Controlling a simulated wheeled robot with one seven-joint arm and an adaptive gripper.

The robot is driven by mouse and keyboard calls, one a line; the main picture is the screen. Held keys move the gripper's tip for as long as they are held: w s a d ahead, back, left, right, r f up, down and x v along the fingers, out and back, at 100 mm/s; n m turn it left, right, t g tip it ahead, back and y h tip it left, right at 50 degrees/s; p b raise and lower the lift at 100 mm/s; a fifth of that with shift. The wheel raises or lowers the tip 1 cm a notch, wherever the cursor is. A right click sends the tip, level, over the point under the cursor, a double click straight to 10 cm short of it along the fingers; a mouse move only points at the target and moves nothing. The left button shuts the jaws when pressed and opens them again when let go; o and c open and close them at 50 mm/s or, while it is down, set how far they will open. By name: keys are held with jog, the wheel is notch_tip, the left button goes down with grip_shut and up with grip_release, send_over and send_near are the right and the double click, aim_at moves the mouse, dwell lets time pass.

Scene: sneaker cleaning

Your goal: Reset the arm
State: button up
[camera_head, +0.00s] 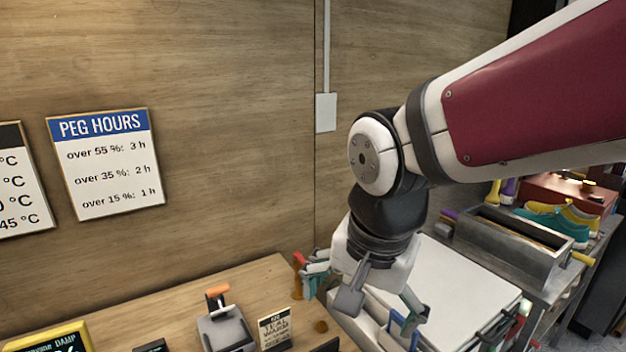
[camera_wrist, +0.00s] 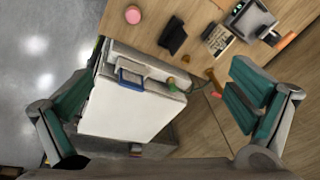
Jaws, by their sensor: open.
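My gripper (camera_head: 362,300) hangs from my bent arm in the middle right of the head view, pointing down above the bench area. In the wrist view its two teal-padded fingers (camera_wrist: 160,112) are spread wide at left and right. Nothing is between them in their grasp. Below them in the wrist view lies a white-topped box (camera_wrist: 125,108) with a blue-framed piece on its edge. The white top (camera_head: 470,282) also shows behind my gripper in the head view, partly hidden by it.
A wooden table (camera_head: 262,277) holds a grey device with an orange handle (camera_head: 222,322), a small sign (camera_head: 275,328) and a yellow-framed display (camera_head: 62,340). At right stand a metal trough (camera_head: 520,236) and teal-yellow shoes (camera_head: 565,220). A "PEG HOURS" sign (camera_head: 106,163) hangs on the wooden wall.

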jog(key=s+d+r+n+t, duration=0.1)
jog(key=s+d+r+n, duration=0.1)
jog(key=s+d, duration=0.2)
jog(key=s+d+r+n+t, duration=0.1)
jog(key=s+d+r+n, duration=0.1)
jog(key=d, duration=0.7)
jog(key=shift+s+r+n+t+h, duration=0.35)
jog(key=shift+s+n, duration=0.45)
jog(key=shift+s, duration=0.35)
